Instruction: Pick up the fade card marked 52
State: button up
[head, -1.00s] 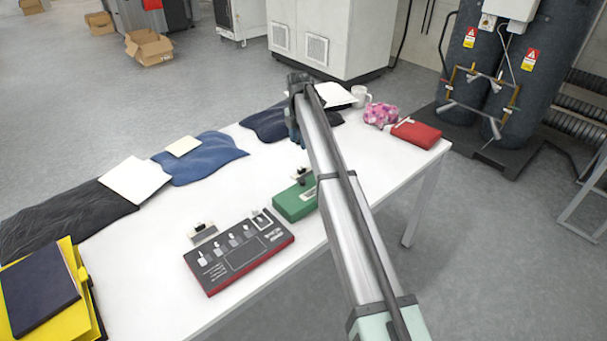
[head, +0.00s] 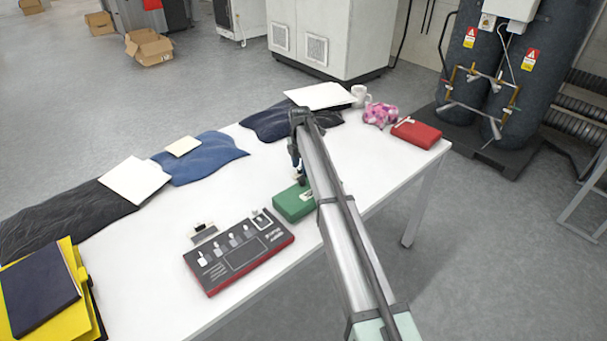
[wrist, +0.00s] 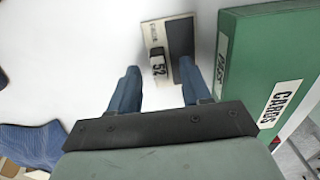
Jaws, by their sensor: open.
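The fade card marked 52 (wrist: 158,68) lies on the white table in the wrist view. It is a pale and dark grey card with a small black piece on it, beside the number. My gripper (wrist: 158,78) is open, with its blue fingers on either side of the card's near end. I cannot tell how far above the card they are. In the head view my gripper (head: 299,172) is low over the table behind the green box, and hides most or all of the card.
The green box labelled CARDS (wrist: 265,70) stands close to the right finger; it also shows in the head view (head: 291,203). A dark-topped control board (head: 240,252) and another small card (head: 203,233) are to the left. Folded cloths line the far edge.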

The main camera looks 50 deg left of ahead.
jog(key=shift+f, duration=0.35)
grip_shut()
jog(key=shift+r, duration=0.1)
dwell(0.3)
